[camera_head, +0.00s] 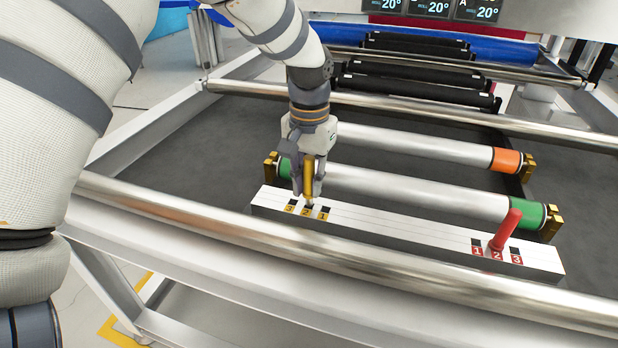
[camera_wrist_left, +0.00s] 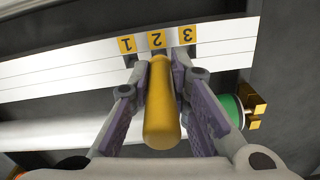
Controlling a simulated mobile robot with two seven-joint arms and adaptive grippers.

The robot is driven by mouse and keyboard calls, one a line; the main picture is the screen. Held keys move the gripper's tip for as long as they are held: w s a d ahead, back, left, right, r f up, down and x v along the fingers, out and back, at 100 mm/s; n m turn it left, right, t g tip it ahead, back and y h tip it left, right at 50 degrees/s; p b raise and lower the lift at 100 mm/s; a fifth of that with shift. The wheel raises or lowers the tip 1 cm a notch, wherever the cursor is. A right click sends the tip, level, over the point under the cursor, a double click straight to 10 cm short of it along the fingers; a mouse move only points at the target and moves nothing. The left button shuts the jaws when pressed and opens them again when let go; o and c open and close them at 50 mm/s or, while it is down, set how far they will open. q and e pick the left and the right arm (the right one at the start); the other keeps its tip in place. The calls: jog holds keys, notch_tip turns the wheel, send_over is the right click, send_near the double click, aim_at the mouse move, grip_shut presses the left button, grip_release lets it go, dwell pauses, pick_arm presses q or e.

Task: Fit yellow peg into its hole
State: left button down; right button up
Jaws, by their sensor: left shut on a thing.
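The yellow peg (camera_head: 309,177) is held upright between the fingers of my left gripper (camera_head: 309,190); it also shows in the left wrist view (camera_wrist_left: 162,108). The white block (camera_head: 400,236) has yellow labels 3, 2 and 1 beside dark square holes at its left end. The peg's lower end is at the hole by yellow label 2 (camera_wrist_left: 157,41) and hides that hole. I cannot tell whether the tip is inside it or just above. Holes by labels 1 and 3 show as dark squares. My right gripper is not in view.
A red peg (camera_head: 507,230) stands slightly tilted at red label 2, at the block's right end. Silver rollers with green (camera_head: 530,214) and orange (camera_head: 507,160) ends lie behind the block. A metal rail (camera_head: 330,255) runs in front of it.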

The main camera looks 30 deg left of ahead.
aim_at(309, 158)
pick_arm(q)
jog(key=shift+f, duration=1.5)
jog(key=c, duration=1.4)
grip_release()
notch_tip(309, 158, up, 12)
jog(key=shift+d+r, duration=0.1)
